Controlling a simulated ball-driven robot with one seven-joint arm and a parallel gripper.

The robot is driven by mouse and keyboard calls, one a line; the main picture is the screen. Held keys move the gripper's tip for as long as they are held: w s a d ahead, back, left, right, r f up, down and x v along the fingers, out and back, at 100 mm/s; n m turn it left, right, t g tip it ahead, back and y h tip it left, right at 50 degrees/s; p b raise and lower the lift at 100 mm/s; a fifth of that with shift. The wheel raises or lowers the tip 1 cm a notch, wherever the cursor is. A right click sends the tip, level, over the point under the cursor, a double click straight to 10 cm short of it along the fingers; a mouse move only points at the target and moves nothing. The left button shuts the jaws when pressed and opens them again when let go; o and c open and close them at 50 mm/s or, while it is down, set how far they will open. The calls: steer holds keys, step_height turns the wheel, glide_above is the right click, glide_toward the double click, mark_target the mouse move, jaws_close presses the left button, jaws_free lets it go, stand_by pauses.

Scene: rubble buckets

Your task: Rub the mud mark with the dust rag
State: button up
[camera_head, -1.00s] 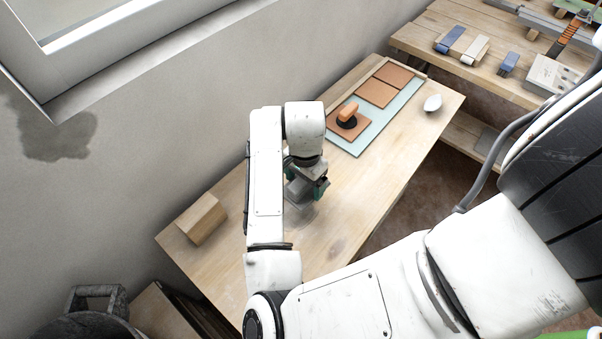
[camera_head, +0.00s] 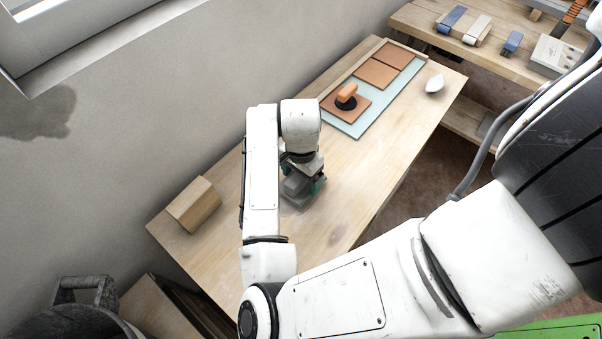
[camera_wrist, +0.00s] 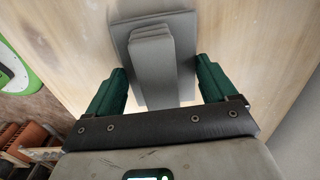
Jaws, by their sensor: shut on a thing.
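The dust rag (camera_wrist: 158,28) is a grey folded pad with a raised ridge. My gripper (camera_wrist: 160,68) has its two green fingers on either side of the ridge and is shut on it. In the head view my gripper (camera_head: 304,180) points down and the grey rag (camera_head: 297,190) is at the wooden table top. Whether the rag presses on the wood or hovers just above it is hard to tell. The mud mark is not clearly visible; the rag and my arm hide part of the table there.
A wooden block (camera_head: 194,205) lies at the table's left end. A pale blue mat (camera_head: 364,122) with orange tiles and a black-based orange-handled tool (camera_head: 346,97) lies at the far end, near a white oval object (camera_head: 434,84). The wall runs along the left.

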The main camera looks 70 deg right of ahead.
mark_target(295, 188)
steer(key=shift+w+a+f, duration=0.1)
steer(key=shift+a+f, duration=0.05)
steer(key=shift+f, duration=0.45)
steer(key=shift+w+a+r+b, duration=0.15)
steer(key=shift+w+a, duration=0.1)
steer(key=shift+a, duration=0.65)
steer(key=shift+w+a+b, duration=0.2)
steer(key=shift+w+a, duration=0.05)
steer(key=shift+a, duration=0.7)
steer(key=shift+w+a+r+b, duration=0.15)
steer(key=shift+w+a, duration=0.1)
steer(key=shift+a, duration=0.65)
steer(key=shift+f, duration=0.1)
steer(key=shift+f+b, duration=0.35)
steer(key=shift+f, duration=0.2)
steer(key=shift+s+d+p, duration=0.25)
steer(key=shift+s+d, duration=0.05)
steer(key=shift+d, duration=0.55)
steer(key=shift+s+d+p, duration=0.2)
steer(key=shift+s+d, duration=0.05)
steer(key=shift+d, duration=0.6)
steer(key=shift+s+d+f, duration=0.15)
steer(key=shift+d+f, duration=0.05)
steer(key=shift+d, duration=0.25)
